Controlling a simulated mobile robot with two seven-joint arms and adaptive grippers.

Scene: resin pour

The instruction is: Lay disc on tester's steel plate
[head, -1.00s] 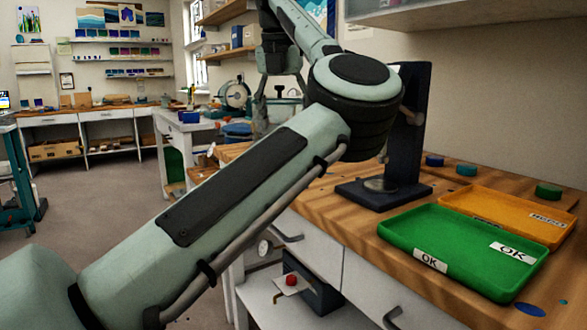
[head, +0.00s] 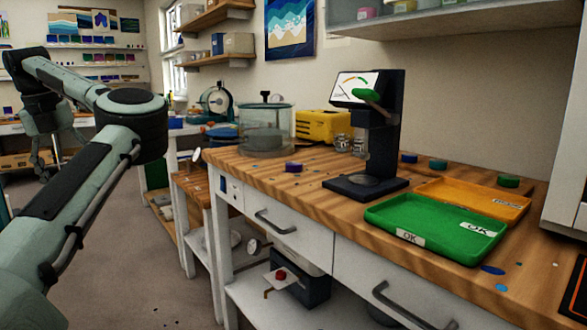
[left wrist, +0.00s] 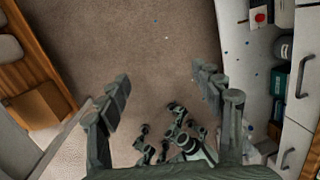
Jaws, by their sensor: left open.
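The tester (head: 388,137) is a dark upright stand with a dial and a green handle, on the wooden bench. Its round steel plate (head: 367,181) sits on the base and looks bare. Several discs lie on the bench: a purple disc (head: 293,167) left of the tester, and a blue disc (head: 409,158), a teal disc (head: 438,163) and a green disc (head: 508,181) behind or beside the trays. Which disc is meant I cannot tell. My left gripper (head: 45,158) is at the far left, well away from the bench; in the left wrist view (left wrist: 163,88) it is open and empty above the floor. My right gripper is not in view.
A green tray marked OK (head: 385,222) and an orange tray (head: 497,196) lie right of the tester. A glass chamber (head: 266,128) and a yellow box (head: 323,126) stand behind. A shelf cabinet (head: 460,17) hangs above. The bench front left of the tester is mostly clear.

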